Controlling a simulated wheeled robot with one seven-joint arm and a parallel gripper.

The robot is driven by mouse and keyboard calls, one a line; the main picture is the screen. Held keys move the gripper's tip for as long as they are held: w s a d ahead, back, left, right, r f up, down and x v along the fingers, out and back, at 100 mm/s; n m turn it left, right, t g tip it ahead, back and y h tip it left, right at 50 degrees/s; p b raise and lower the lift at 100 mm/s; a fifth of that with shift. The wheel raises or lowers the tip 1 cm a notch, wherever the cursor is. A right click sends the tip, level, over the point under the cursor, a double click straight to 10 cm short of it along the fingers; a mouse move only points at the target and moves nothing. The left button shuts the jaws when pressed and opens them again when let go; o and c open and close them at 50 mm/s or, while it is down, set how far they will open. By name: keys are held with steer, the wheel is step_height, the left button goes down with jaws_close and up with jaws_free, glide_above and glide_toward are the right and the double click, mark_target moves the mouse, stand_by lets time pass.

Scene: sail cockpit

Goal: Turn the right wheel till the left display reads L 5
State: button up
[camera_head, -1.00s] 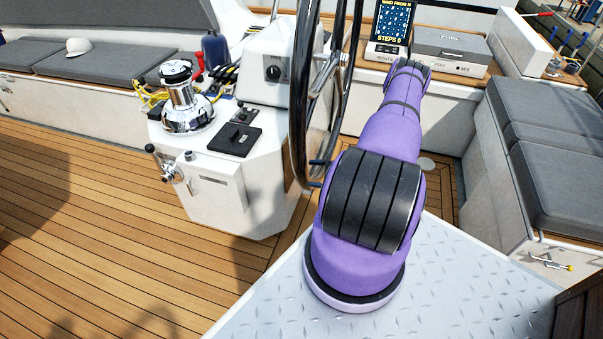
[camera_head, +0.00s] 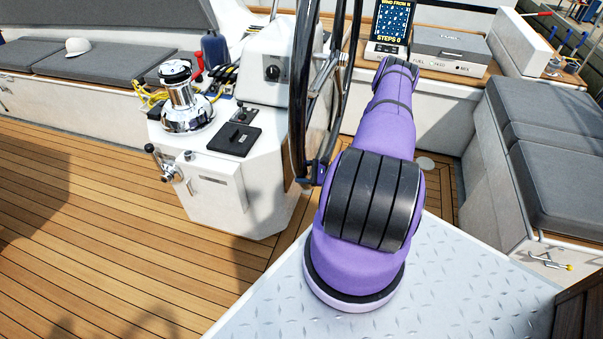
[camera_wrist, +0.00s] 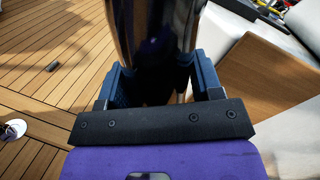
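The dark, glossy wheel (camera_head: 298,110) stands upright left of my arm in the head view. It is the only wheel I see, and its top is cut off. My gripper (camera_head: 314,173) is at the lower part of its rim, partly hidden by my arm. In the wrist view, the rim (camera_wrist: 155,45) runs between the two blue fingers of my gripper (camera_wrist: 162,85). The fingers are wide apart, one on each side; whether they touch the rim is unclear. No display reading L is visible.
A small screen (camera_head: 391,20) at the back reads "STEPS 0". A grey box (camera_head: 450,50) stands beside it. The white pedestal (camera_head: 225,190) with a chrome winch (camera_head: 182,105) is left of the wheel. Grey seats (camera_head: 555,150) are at right. Teak deck (camera_head: 90,200) is open at left.

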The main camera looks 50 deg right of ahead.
mark_target(305, 186)
steer(key=shift+n, duration=0.8)
steer(key=d+f, duration=0.1)
steer(key=f, duration=0.1)
steer(key=d+f, duration=0.1)
steer(key=f, duration=0.2)
steer(key=w+f, duration=0.1)
steer(key=f, duration=0.1)
steer(key=shift+d+f, duration=0.35)
steer(key=shift+d, duration=0.05)
steer(key=o, duration=1.2)
steer(key=shift+r, duration=0.1)
steer(key=shift+s+d, duration=0.15)
steer(key=v, duration=1)
steer(key=shift+s+d+r, duration=0.1)
steer(key=shift+s+r, duration=0.05)
steer(key=shift+s, duration=0.05)
